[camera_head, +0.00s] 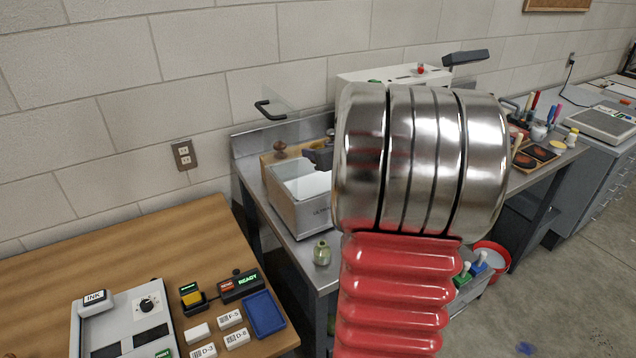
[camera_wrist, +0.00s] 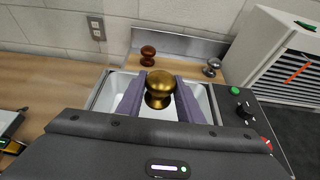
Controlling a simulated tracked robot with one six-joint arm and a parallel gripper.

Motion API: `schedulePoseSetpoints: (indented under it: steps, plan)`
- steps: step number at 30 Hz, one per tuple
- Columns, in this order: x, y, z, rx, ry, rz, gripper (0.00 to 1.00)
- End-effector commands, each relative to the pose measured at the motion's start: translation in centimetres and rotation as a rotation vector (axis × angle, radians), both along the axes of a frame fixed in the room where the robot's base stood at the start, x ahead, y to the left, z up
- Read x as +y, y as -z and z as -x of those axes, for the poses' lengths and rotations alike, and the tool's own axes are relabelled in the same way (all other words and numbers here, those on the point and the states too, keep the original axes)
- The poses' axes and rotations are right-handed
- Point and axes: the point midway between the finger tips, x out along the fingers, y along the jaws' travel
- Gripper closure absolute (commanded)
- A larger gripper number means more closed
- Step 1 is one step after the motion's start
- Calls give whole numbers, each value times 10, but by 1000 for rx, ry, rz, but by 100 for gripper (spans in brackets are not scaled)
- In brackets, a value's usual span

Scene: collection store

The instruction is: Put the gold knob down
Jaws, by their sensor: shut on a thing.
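The gold knob (camera_wrist: 160,84) shows in the wrist view between the two purple-grey fingers of my gripper (camera_wrist: 160,92), which is shut on it. It is upright, above the white basin of the metal bath (camera_wrist: 94,101). I cannot tell how high it is above the basin floor. In the head view the bath (camera_head: 301,213) stands on the steel bench, and my arm hides much of its right side. Part of my gripper (camera_head: 320,157) shows over the bath's back edge; the gold knob is hidden there.
Behind the bath, a wooden board (camera_wrist: 178,70) bears a brown knob (camera_wrist: 148,54) and a silver knob (camera_wrist: 211,67). A white machine (camera_wrist: 276,51) stands at the right. A wooden table (camera_head: 150,240) is at the left.

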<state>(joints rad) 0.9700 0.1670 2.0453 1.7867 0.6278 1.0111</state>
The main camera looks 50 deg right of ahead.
Motion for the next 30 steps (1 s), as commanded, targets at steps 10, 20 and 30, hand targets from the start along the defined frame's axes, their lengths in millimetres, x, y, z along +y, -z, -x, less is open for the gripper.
schedulePoseSetpoints:
  steps: [10,20,30]
  plan:
    - [-1,38,0,-1,1,0,94]
    - [-1,43,1,0,2,0,94]
    - [-1,76,1,-1,2,0,94]
